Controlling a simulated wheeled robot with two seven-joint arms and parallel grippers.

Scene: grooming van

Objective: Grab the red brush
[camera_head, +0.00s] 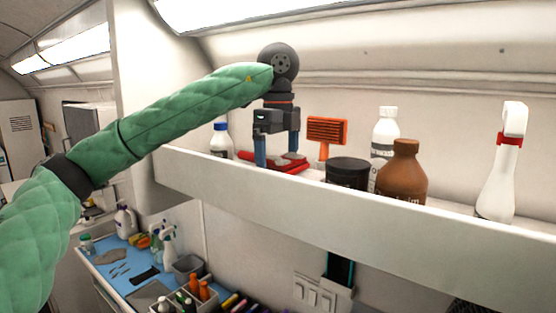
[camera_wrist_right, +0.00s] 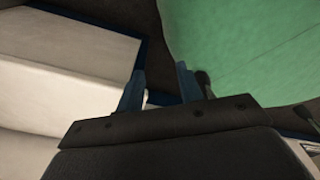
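A red brush (camera_head: 290,166) lies flat on the white shelf, partly hidden behind my left gripper's fingers. My left gripper (camera_head: 277,163) points down over it from above, its two blue fingers spread apart with red showing between and beside them. I cannot tell whether the fingers touch the brush. An orange brush (camera_head: 327,131) with a slatted head stands upright just to the right. My right gripper (camera_wrist_right: 160,84) shows only in the right wrist view, with its blue fingers apart and nothing between them.
On the shelf (camera_head: 400,222) stand a blue-necked bottle (camera_head: 221,138), a black jar (camera_head: 347,173), a brown bottle (camera_head: 403,172), a white bottle (camera_head: 385,128) and a red-collared spray bottle (camera_head: 503,165). Below is a blue-topped counter (camera_head: 118,262) with bottles and bins.

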